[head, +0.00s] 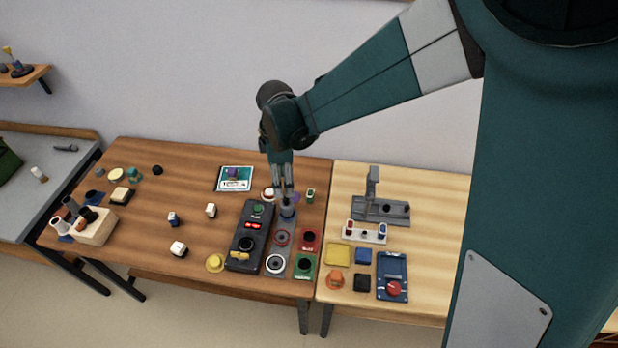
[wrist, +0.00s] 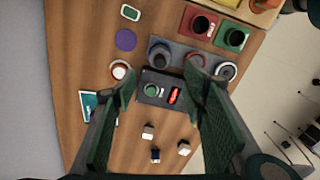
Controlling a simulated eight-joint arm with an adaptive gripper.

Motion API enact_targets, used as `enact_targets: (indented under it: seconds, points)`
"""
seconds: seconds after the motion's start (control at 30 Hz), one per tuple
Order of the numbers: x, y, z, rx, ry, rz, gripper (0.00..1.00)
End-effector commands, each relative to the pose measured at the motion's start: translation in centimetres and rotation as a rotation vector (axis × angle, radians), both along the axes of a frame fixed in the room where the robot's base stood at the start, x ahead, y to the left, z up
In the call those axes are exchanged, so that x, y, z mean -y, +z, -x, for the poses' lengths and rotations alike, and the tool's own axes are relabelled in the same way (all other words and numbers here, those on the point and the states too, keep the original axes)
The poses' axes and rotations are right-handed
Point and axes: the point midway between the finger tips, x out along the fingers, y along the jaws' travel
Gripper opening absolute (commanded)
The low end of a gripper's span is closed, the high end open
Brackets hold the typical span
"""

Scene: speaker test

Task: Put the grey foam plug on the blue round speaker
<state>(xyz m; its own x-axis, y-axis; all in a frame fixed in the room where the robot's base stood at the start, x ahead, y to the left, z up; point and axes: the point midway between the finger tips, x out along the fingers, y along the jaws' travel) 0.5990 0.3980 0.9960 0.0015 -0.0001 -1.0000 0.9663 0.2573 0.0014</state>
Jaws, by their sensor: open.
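A grey panel (head: 278,248) holds a row of round speakers, one red-ringed (head: 282,238) and one white-ringed (head: 275,264). At its far end stands a blue-grey round piece (head: 288,212), which also shows in the wrist view (wrist: 160,55). It looks like the grey foam plug over the blue speaker, but I cannot tell the two apart. My gripper (head: 287,198) is just above this far end, and its fingers partly hide it. In the wrist view my gripper (wrist: 160,82) is open, with nothing held between the fingertips.
A black box (head: 250,237) with a green button and red display stands left of the panel. Red (head: 309,240) and green (head: 305,266) socket blocks stand right. A purple disc (wrist: 125,40) and a white round piece (wrist: 120,70) lie nearby.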

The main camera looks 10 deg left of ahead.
Motion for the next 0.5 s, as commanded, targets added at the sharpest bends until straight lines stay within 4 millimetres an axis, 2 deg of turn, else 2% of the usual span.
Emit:
enact_targets:
  seconds: [0.3, 0.5]
  points:
    - [0.2, 0.2, 0.0, 0.002, -0.007, -0.001, 0.42]
    - [1.8, 1.5, -0.2, 0.017, -0.063, -0.012, 0.42]
